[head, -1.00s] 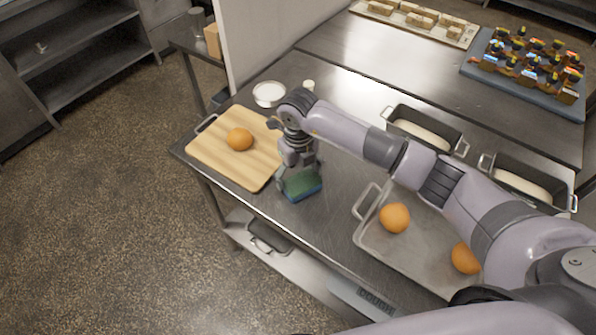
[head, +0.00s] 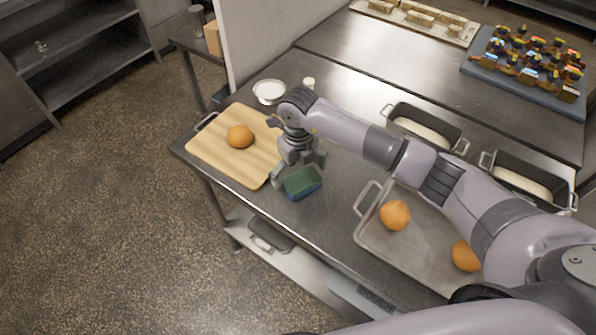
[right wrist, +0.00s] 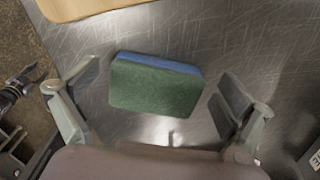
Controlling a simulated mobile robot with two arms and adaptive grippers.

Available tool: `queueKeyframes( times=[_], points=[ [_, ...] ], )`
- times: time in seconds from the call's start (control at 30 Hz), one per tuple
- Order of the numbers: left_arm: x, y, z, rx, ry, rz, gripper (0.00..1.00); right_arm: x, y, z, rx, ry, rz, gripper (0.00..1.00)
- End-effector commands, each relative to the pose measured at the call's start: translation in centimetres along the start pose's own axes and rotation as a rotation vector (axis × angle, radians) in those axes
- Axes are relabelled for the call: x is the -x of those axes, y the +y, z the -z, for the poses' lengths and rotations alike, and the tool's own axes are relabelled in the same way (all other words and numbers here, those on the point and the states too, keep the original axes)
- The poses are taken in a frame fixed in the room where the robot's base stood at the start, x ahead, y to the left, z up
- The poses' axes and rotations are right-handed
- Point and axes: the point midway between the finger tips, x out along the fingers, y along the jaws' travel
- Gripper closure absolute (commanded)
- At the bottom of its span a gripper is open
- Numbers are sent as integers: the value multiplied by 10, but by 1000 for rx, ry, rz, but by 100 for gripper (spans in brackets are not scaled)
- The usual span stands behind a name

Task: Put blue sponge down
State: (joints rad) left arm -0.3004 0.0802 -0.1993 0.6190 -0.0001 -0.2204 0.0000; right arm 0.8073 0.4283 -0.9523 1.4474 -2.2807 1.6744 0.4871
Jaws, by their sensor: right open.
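The blue sponge (head: 302,183), with a green top face, lies on the steel table, just right of the cutting board's near corner. It also shows in the right wrist view (right wrist: 155,86), flat on the steel, with its blue side along the far edge. My right gripper (head: 298,172) is open above and just behind it. In the right wrist view its fingers (right wrist: 162,95) stand wide apart on both sides of the sponge, with gaps between. My left gripper is not clearly seen in the head view; a dark gripper part shows at the left edge of the right wrist view.
Two loaf pans (head: 455,147) and a white bowl (head: 269,92) stand behind. The table's front edge is close to the sponge.

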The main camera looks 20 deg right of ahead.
Motion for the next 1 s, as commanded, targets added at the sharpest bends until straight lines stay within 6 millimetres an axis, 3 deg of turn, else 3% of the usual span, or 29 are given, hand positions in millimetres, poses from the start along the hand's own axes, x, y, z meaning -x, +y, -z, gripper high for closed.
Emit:
queueKeyframes(
  times=[0.17, 0.6, 0.8, 1.0],
  points=[
    [-5, 0, 0, -1, 1, 0, 60, 18, -1, -2, 0, -6, 1, 2],
    [-30, 1, -2, -1, 2, 0, 60, 105, 0, -1, 0, -5, 0, 2],
    [-33, 1, -2, -1, 2, -1, 60, 121, 0, 0, 0, -1, 0, 2],
    [-32, 1, -2, -1, 2, -1, 60, 122, 0, 0, 0, 0, 0, 2]
  ],
)
